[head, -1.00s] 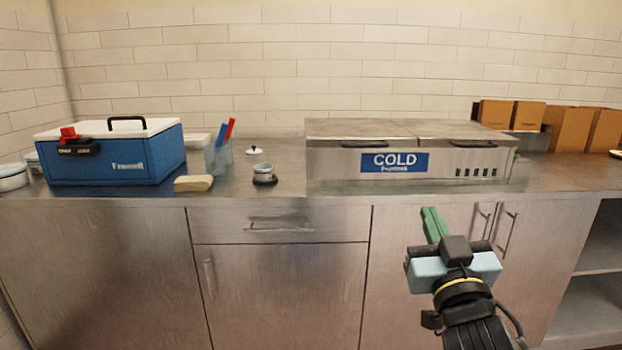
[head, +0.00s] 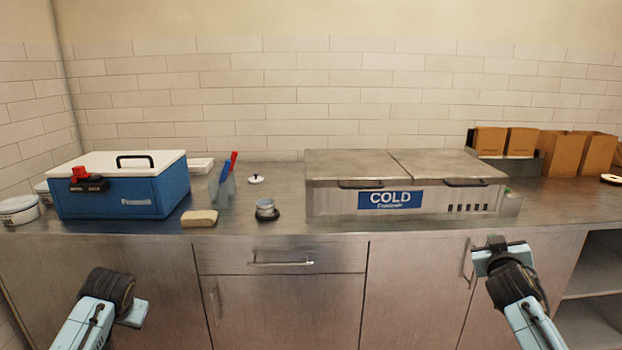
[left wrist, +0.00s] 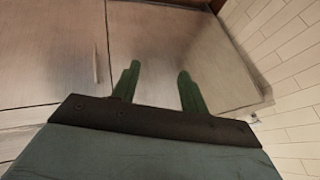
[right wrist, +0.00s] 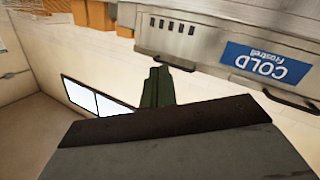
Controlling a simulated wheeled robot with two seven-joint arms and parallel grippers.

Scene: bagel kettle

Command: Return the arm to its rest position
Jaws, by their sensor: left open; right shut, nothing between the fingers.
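My right arm is at the lower right of the head view, with its gripper body (head: 498,254) in front of the cabinet doors and below the counter edge. In the right wrist view its green fingers (right wrist: 157,87) are together with nothing between them. My left arm is at the lower left of the head view, its wrist (head: 108,290) in front of the cabinets; the fingers are hidden there. In the left wrist view the left gripper's green fingers (left wrist: 156,87) stand apart and empty, facing the cabinet fronts.
The steel counter (head: 340,226) holds a blue cooler (head: 122,192), a sponge (head: 199,218), a cup with markers (head: 222,190), a small kettle-like pot (head: 265,207), a white lid (head: 256,179), the COLD unit (head: 405,181) and brown boxes (head: 563,154). Space before the cabinets between my arms is clear.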

